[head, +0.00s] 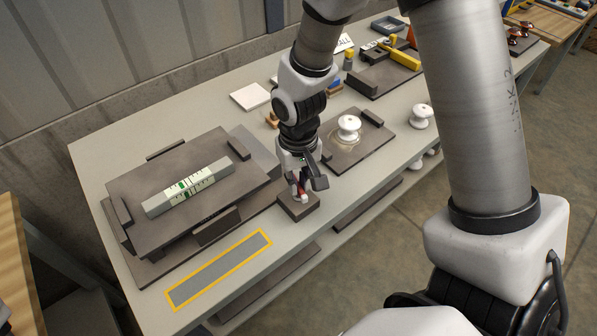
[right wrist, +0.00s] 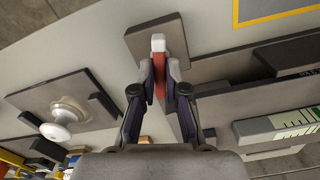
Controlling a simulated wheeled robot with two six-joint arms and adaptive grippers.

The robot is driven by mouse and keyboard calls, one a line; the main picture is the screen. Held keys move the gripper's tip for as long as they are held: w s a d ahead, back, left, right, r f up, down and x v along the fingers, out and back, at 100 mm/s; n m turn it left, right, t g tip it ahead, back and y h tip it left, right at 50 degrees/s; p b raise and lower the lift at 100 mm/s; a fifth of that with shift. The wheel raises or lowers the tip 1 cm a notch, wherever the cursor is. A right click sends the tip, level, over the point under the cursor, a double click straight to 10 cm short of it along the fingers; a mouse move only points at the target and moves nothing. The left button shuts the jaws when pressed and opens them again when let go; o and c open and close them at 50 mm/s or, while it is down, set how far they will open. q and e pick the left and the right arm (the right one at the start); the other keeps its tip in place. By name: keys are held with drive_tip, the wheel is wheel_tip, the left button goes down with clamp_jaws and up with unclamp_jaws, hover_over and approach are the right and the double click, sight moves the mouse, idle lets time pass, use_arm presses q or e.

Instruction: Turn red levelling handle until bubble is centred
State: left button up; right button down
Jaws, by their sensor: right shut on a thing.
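The red levelling handle (right wrist: 161,78) stands upright from a small dark block (head: 299,208) at the front edge of the table. My right gripper (right wrist: 160,72) is shut on the handle, with one finger on each side. In the head view my right gripper (head: 300,188) hides most of the handle. A pale spirit level (head: 160,208) with a green vial (head: 185,185) lies on a dark tilting plate (head: 135,185) to the left. The bubble is too small to place surely. The level also shows in the right wrist view (right wrist: 250,132). My left gripper is not in view.
A yellow-framed grey strip (head: 262,241) lies on the table's front left. A white insulator (head: 348,127) stands on a dark plate (head: 375,140) right of my gripper, another insulator (head: 421,116) beyond. A white tile (head: 250,97) and yellow-handled tools (head: 403,59) lie behind.

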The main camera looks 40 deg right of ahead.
drive_tip(key=m, duration=0.4)
drive_tip(key=shift+m, duration=0.3)
drive_tip(key=m, duration=0.3)
drive_tip(key=shift+m, duration=0.3)
drive_tip(key=m, duration=0.4)
drive_tip(key=shift+m+b, duration=0.4)
drive_tip(key=shift+m, duration=1.5)
drive_tip(key=c, duration=1.2)
unclamp_jaws()
